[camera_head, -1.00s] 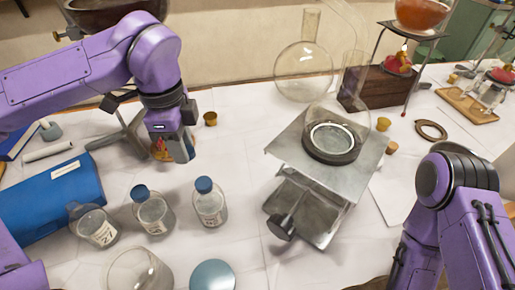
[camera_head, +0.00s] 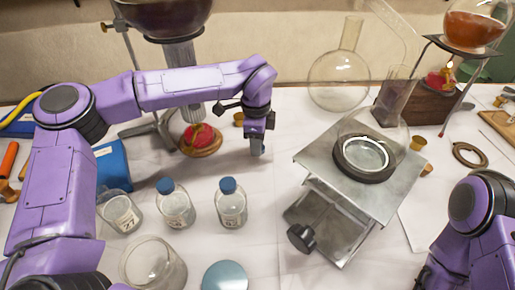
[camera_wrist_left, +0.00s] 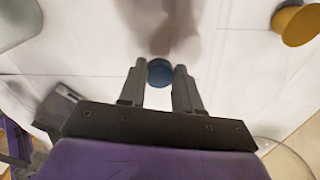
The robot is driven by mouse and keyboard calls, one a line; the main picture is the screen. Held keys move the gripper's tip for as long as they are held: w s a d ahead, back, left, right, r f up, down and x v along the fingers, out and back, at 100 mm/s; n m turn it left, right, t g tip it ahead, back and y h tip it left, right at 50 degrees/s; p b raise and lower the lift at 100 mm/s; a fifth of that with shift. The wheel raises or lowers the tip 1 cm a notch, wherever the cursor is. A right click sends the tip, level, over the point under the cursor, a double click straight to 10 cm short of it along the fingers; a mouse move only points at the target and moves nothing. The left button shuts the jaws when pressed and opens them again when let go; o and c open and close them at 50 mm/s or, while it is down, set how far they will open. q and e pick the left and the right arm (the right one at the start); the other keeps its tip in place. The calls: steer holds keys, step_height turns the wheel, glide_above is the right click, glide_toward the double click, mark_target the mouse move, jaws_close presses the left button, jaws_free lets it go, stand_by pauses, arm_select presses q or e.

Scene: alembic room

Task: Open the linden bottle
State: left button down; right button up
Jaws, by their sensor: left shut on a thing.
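My left gripper (camera_head: 257,148) is in the air over the white cloth, behind and to the right of the bottles. Its fingers are shut on a small round blue cap (camera_wrist_left: 160,72), seen between the fingertips in the left wrist view. Three small glass bottles stand at the front left. The middle bottle (camera_head: 176,208) and the right bottle (camera_head: 231,208) wear blue caps. The left bottle (camera_head: 119,214) shows no cap and has an open mouth. Their labels are too small to read as names, so I cannot tell which is linden. My right gripper is out of view.
A metal jack stand (camera_head: 318,167) with a dark ring stands right of the gripper. A red burner (camera_head: 197,138) is close on its left, a small brass cup (camera_head: 238,119) behind. A glass beaker (camera_head: 152,264) and a blue-grey disc (camera_head: 225,276) are in front. Cloth between bottles and jack is clear.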

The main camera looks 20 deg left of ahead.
mark_target(258, 159)
arm_select(q)
steer(key=f, duration=0.3)
steer(key=shift+w+d+f, duration=0.1)
steer(key=shift+w+f, duration=0.15)
steer(key=shift+f, duration=0.05)
steer(key=shift+s+f, duration=0.1)
steer(key=shift+f, duration=0.05)
steer(key=c, duration=0.8)
jaws_free()
